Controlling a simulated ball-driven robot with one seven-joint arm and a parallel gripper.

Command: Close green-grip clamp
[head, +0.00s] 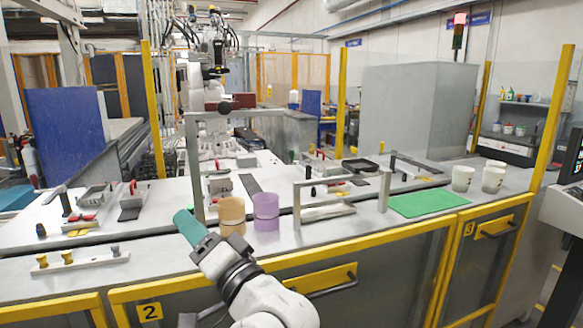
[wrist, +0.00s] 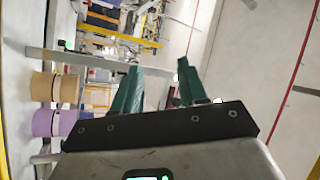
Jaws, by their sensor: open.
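My gripper (head: 188,226) with teal fingers is at the front edge of the long workbench, left of the tan cup. In the wrist view my gripper (wrist: 158,85) has its two fingers apart with nothing between them. A small dark green upright piece (head: 291,157) stands at the back of the bench, well away from my gripper; I cannot tell whether it is the clamp's grip. Other clamps on the bench, such as a left one (head: 66,204) and a right one (head: 393,163), show dark handles. No green-grip clamp is clearly made out.
The tan cup (head: 231,214) and purple cup (head: 266,212) stand close by my gripper. A tall grey frame (head: 193,165) and a low grey frame (head: 297,205) rise from the bench. A green mat (head: 428,203) and white cups (head: 493,179) are at right. Yellow-framed cabinets are below.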

